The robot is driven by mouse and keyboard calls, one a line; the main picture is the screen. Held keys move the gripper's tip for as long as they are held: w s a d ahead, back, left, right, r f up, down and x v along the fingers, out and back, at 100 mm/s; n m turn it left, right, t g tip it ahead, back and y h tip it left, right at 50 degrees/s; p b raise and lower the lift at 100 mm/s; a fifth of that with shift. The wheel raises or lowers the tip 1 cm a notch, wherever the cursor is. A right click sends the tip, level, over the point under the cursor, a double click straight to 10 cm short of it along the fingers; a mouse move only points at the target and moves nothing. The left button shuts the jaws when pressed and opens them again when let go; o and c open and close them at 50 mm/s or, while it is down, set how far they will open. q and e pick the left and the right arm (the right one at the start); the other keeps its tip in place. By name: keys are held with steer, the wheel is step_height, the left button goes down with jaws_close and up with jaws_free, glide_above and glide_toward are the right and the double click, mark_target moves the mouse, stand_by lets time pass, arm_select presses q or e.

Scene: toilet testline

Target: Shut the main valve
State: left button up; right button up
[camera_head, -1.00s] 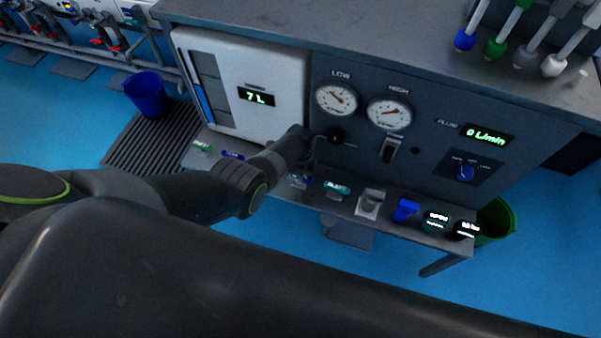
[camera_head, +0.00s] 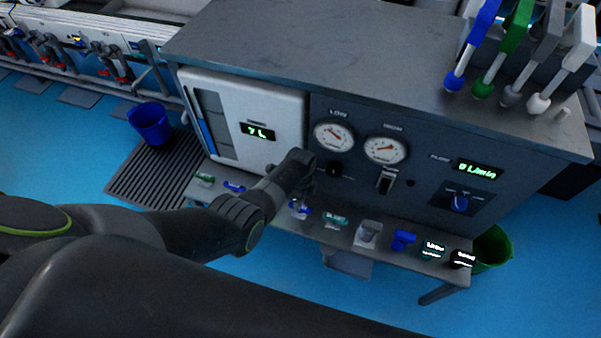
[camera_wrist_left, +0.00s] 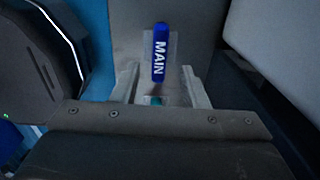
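The main valve shows in the left wrist view as a blue handle marked MAIN (camera_wrist_left: 159,52) on a pale plate. It lies lengthwise up the picture, ahead of my left gripper (camera_wrist_left: 160,82). The two fingers stand apart on either side of the picture's middle, with a gap between them, and hold nothing that I can see. In the head view my left gripper (camera_head: 310,183) points down above the shelf in front of the panel. A blue handle (camera_head: 300,209) shows just below it, probably the main valve. My right gripper is not in view.
The flow display (camera_head: 477,169) reads 0 L/min. Several small fittings line the shelf (camera_head: 285,224), including a blue one (camera_head: 403,239). A white tank unit (camera_head: 280,105) stands left.

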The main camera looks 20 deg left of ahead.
arm_select(q)
step_height(320, 180, up, 12)
steer(key=p, duration=0.4)
steer(key=shift+r, duration=0.25)
steer(key=s+a+f+n+p, duration=0.1)
steer(key=s+a+f+n, duration=0.3)
steer(key=s+f, duration=0.45)
steer(key=s+a+f+n, duration=0.4)
steer(key=s+f, duration=0.4)
steer(key=f, duration=0.1)
steer(key=s+a+f+n, duration=0.2)
steer(key=s+n, duration=0.1)
steer(key=s, duration=0.6)
steer(key=s+a+f+n, duration=0.3)
steer(key=s+n, duration=0.1)
steer(key=s, duration=0.6)
steer(key=s+a+f+n+t+y, duration=0.1)
steer(key=s+a+f+n, duration=0.1)
steer(key=s, duration=0.7)
steer(key=shift+s+a+f+n, duration=0.2)
steer(key=shift+f+n, duration=0.25)
steer(key=shift+n, duration=0.55)
